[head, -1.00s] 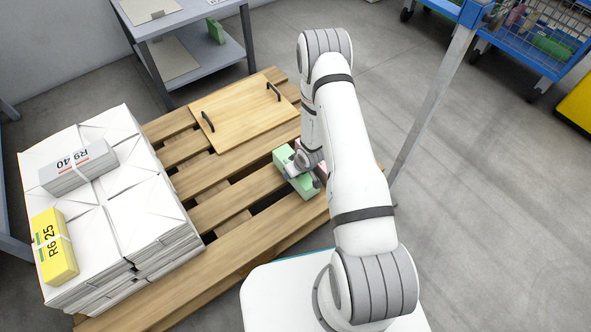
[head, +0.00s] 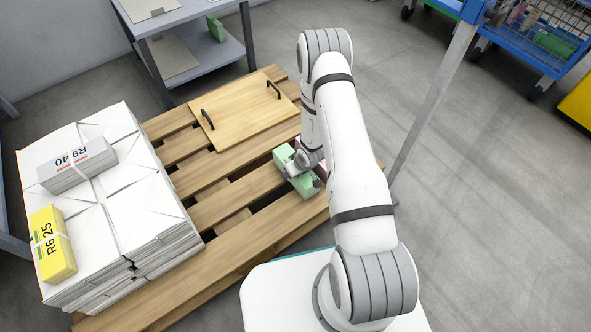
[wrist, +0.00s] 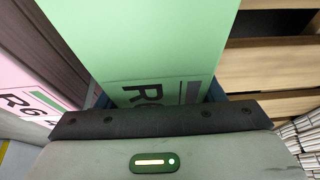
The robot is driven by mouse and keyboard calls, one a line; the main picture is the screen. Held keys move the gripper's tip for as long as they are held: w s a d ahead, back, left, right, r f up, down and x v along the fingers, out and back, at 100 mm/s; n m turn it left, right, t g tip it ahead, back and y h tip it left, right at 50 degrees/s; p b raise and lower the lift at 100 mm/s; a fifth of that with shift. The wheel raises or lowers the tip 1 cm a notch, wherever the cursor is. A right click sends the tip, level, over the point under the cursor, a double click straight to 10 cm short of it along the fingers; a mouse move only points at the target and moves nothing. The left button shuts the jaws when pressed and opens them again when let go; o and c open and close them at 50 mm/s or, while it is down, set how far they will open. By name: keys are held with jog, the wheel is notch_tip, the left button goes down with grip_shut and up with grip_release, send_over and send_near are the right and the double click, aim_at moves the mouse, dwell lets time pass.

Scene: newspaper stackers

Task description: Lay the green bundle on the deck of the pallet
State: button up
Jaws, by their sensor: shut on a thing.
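The green bundle (head: 289,162) is at the right part of the wooden pallet (head: 232,208) in the head view, at or just above its deck slats. My gripper (head: 303,172) is shut on it. In the wrist view the green bundle (wrist: 150,45) fills the top middle, with its printed label partly hidden by my gripper (wrist: 160,120). Whether the bundle touches the deck cannot be told. My arm hides part of the pallet's right end.
A pink bundle (wrist: 30,100) stands close beside the green one. White paper stacks (head: 140,215) bear a grey bundle (head: 78,165) and a yellow bundle (head: 52,243). A wooden board with handles (head: 240,112) lies at the back of the pallet. Bare slats lie between.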

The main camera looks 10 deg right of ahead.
jog(key=o, duration=1.8)
jog(key=shift+o, duration=0.2)
jog(key=shift+f, duration=0.1)
jog(key=p+v, duration=0.3)
jog(key=v, duration=0.5)
